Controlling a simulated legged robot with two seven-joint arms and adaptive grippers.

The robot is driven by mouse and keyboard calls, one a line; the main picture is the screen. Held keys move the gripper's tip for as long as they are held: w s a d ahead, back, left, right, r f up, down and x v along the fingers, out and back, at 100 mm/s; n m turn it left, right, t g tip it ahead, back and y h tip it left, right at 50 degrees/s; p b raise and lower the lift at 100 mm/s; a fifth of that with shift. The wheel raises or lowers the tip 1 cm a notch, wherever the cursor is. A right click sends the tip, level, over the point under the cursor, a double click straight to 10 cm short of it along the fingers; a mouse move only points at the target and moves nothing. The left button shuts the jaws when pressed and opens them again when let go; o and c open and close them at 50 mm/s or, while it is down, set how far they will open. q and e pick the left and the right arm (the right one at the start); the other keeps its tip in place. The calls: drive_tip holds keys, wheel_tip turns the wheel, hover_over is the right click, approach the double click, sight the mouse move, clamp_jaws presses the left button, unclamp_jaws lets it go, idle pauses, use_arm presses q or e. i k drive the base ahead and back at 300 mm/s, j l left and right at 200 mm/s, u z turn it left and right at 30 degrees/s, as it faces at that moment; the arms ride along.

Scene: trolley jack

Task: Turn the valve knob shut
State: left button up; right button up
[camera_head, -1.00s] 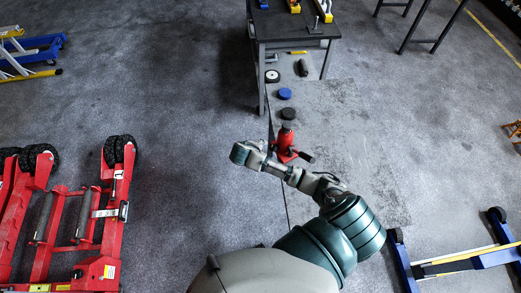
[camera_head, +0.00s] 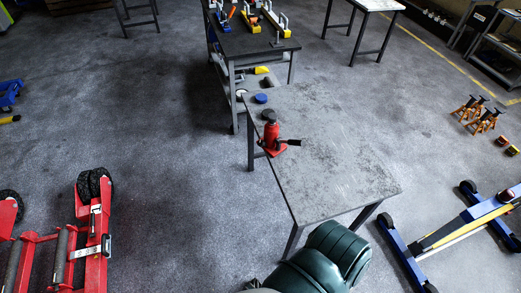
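A red bottle jack (camera_head: 271,138) stands upright near the left edge of a grey table (camera_head: 335,165). A dark handle-like part (camera_head: 291,142) sticks out from its right side. The jack's top is dark. I cannot clearly make out the valve knob; it is too small or hidden at this distance. Neither of my grippers is in view.
A blue disc (camera_head: 261,99) and a dark disc (camera_head: 268,115) lie behind the jack. A dark workbench (camera_head: 250,40) with several tools stands behind the table. Red equipment (camera_head: 92,230) is at left, a blue floor jack (camera_head: 450,235) at right. The tabletop right of the jack is clear.

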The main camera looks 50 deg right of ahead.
sight(262, 142)
drive_tip(key=i+z, duration=0.1)
drive_tip(key=z, duration=0.9)
drive_tip(key=i+j+z, duration=0.1)
drive_tip(key=z, duration=0.4)
drive_tip(key=j+z, duration=0.1)
drive_tip(key=z, duration=0.4)
drive_tip(key=i, duration=0.05)
